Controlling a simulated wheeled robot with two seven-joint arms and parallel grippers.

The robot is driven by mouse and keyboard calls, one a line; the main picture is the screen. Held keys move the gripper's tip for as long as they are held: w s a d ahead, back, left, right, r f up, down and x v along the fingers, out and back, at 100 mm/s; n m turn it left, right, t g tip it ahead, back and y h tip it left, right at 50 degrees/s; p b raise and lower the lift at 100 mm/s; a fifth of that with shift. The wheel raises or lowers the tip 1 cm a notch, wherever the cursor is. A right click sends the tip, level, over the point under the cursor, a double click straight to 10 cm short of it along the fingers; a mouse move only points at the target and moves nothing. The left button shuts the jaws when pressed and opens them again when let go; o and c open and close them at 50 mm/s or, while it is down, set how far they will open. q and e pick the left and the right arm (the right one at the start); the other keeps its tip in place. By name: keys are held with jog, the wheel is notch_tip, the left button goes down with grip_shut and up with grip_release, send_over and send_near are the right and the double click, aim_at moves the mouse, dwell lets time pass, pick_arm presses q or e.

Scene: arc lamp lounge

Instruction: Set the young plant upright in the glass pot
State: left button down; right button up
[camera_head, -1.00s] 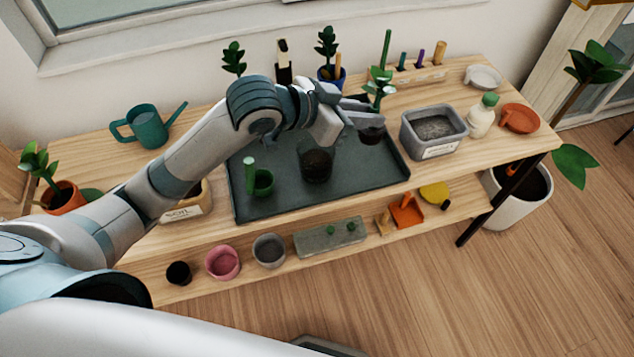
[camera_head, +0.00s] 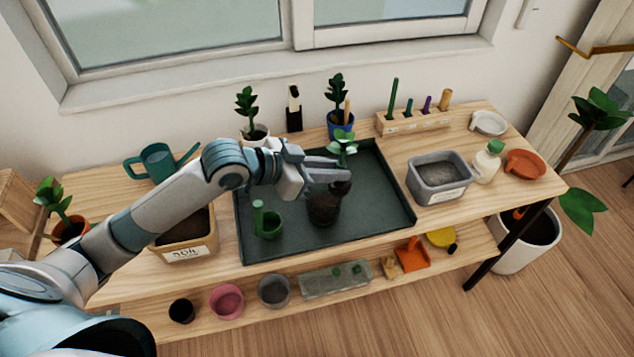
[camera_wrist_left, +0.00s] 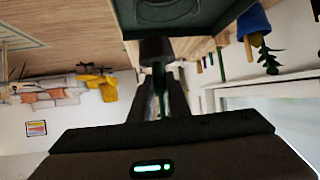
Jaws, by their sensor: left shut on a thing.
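My left gripper (camera_head: 338,172) is shut on the young plant, gripping its stem. The plant's green leaves (camera_head: 343,146) stand above the fingers and its dark root plug (camera_head: 342,187) hangs below. The plant looks about upright. The glass pot (camera_head: 322,210), with dark contents, stands on the tray. The root plug overlaps the pot's back right rim in the head view; I cannot tell if it touches. In the left wrist view the stem (camera_wrist_left: 160,78) runs between the fingers to the root plug (camera_wrist_left: 156,50). My right gripper is out of view.
A soil box (camera_head: 185,243) stands left, and a grey tub (camera_head: 440,178) right. Potted plants (camera_head: 254,132) line the back. The tray's right side is clear.

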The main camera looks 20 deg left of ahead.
pick_arm(q)
jog(key=a+f, duration=0.2)
jog(key=a, duration=0.1)
jog(key=shift+s+a+f, duration=0.1)
jog(key=shift+a, duration=0.15)
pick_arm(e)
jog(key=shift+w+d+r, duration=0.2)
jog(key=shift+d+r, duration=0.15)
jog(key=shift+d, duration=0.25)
pick_arm(q)
notch_tip(320, 180, down, 4)
jog(key=shift+p, duration=0.8)
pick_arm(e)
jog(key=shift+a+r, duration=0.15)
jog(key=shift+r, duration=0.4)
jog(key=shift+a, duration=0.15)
